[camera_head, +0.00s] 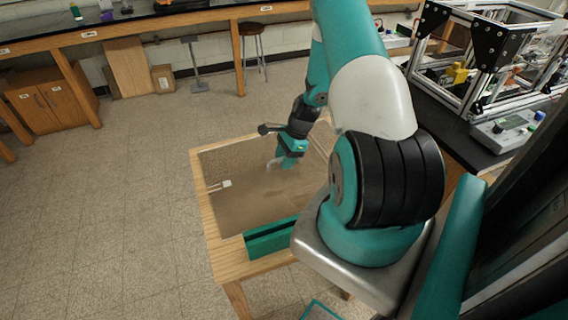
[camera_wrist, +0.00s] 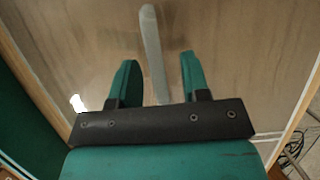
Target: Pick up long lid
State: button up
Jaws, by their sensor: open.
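A long, narrow pale grey strip (camera_wrist: 152,50), which looks like the long lid, lies on the brown tabletop in the wrist view. My gripper (camera_wrist: 159,61) is open, with its two teal fingers apart on either side of the strip's line. The strip runs from beyond the fingertips back toward the palm, closer to the left finger. Its near end meets the gripper's dark bar in the picture. In the head view my gripper (camera_head: 285,166) points down over the table, and a pale piece of the strip (camera_head: 271,163) shows beside it. I cannot tell the height gap.
The wood-edged table (camera_head: 205,215) carries a teal trough-like holder (camera_head: 270,238) at its front edge and a small white piece (camera_head: 227,184) at left. An aluminium extrusion frame (camera_head: 480,60) stands on the black bench at right. The tabletop's left half is mostly clear.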

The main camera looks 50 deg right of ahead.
grip_shut()
dwell(1.4)
